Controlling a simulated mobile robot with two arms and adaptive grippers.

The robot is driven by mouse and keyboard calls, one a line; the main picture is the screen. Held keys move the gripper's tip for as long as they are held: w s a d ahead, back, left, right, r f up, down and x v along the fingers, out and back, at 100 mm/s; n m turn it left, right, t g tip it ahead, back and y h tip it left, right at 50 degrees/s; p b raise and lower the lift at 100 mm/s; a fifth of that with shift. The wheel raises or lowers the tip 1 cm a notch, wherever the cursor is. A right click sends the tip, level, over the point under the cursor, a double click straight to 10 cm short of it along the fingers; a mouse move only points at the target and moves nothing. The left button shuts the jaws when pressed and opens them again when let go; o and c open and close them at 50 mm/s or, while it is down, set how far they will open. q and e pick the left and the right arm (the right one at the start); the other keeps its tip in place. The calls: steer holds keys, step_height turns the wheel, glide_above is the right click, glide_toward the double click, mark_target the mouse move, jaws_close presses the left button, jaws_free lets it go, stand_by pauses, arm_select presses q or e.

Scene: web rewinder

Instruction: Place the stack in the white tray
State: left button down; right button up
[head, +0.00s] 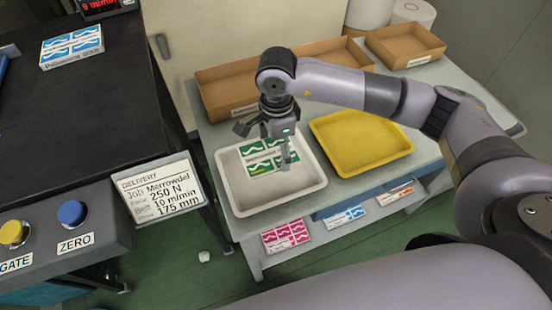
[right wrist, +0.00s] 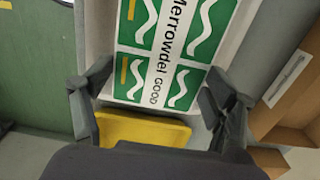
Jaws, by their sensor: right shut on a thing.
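The stack (head: 262,165) is a flat green and white block of labels. In the right wrist view the stack (right wrist: 165,50) reads "Merrowdel GOOD" and lies between the two fingers. My right gripper (head: 280,147) is shut on it, over the white tray (head: 240,203) on the grey bench. The stack shows within the tray's outline; I cannot tell whether it touches the tray floor. The gripper (right wrist: 155,98) hides part of the stack in the head view. My left gripper is not in view.
A yellow tray (head: 360,143) stands just right of the white tray. Cardboard boxes (head: 228,92) (head: 405,42) line the back of the bench. A delivery sign (head: 160,192) stands at the left, beside a black table (head: 95,105) with a blue-labelled stack (head: 72,47).

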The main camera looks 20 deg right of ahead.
mark_target(276, 152)
step_height(276, 152, down, 4)
steer(key=shift+r+p, duration=0.2)
steer(key=shift+p, duration=0.1)
step_height(276, 152, down, 4)
steer(key=shift+r+p, duration=0.25)
steer(key=shift+p, duration=0.15)
steer(key=shift+w+f, duration=0.1)
steer(key=shift+f, duration=0.15)
steer(key=o, duration=1.3)
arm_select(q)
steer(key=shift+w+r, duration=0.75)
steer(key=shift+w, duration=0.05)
